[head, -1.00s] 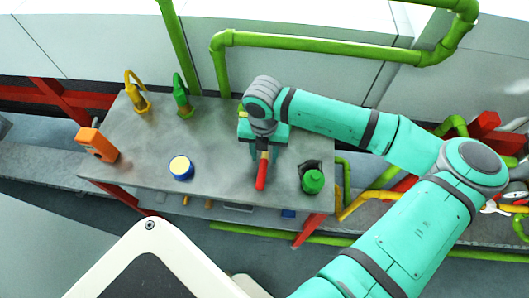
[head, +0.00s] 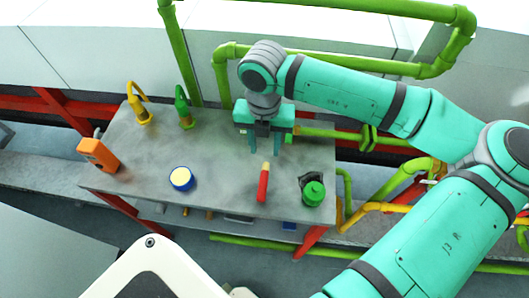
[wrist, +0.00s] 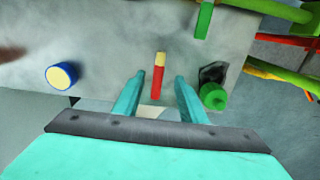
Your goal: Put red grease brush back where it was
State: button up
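The red grease brush (head: 263,184) lies on the grey table, its red part toward the front edge and its pale yellow end toward the back. It also shows in the wrist view (wrist: 157,82), seen between and beyond my two fingers. My gripper (head: 266,148) is open and empty, with its fingers apart above the table, behind the brush in the head view. The fingers do not touch the brush. In the wrist view my gripper (wrist: 160,95) shows a clear gap between its fingertips.
On the grey table (head: 220,155) stand a green container (head: 313,192) beside a dark object, a blue-and-yellow round item (head: 182,178), an orange box (head: 97,153), and yellow (head: 140,105) and green (head: 183,108) hooked items. Green pipes run behind. The table's middle is clear.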

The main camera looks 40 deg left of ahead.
jog(key=shift+r, duration=0.5)
